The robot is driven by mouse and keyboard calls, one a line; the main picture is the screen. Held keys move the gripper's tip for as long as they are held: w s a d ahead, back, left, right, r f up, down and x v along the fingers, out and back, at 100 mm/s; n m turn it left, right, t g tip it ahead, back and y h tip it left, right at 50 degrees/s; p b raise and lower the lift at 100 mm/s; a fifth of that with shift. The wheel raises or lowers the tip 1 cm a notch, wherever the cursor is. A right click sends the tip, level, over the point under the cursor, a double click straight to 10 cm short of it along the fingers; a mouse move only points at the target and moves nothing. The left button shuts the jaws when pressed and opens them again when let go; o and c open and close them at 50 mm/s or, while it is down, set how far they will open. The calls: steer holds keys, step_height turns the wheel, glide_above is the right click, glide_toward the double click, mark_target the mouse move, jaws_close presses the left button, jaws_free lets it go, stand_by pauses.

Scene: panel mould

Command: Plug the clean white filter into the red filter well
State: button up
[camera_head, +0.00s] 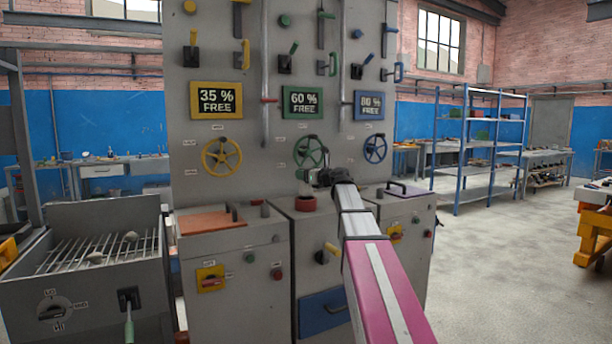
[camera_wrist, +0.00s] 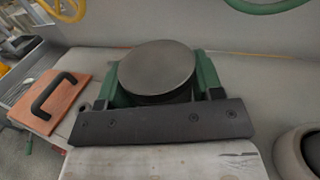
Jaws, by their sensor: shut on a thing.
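My gripper (camera_head: 308,178) is above the middle cabinet, in front of the green wheel. In the wrist view its green fingers (camera_wrist: 157,84) are shut on a round thing with a flat grey top (camera_wrist: 157,64), apparently the filter. Its sides are dark and partly hidden, so I cannot tell if it is clean white. The red filter well (camera_head: 305,204) is a dark red ring on the middle cabinet, just below my gripper in the head view. I cannot tell the gap between them. A thick beige-grey ring with a dark inside (camera_wrist: 306,152) shows at the wrist view's lower right.
A brown lid with a black handle (camera_head: 212,222) is on the left cabinet. Behind my gripper stands the grey panel with yellow (camera_head: 222,157), green (camera_head: 308,151) and blue (camera_head: 375,149) wheels and upright pipes.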

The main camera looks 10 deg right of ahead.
mark_target(311, 188)
steer(key=shift+f, duration=2.6)
steer(key=o, duration=1.1)
steer(key=v, duration=1.1)
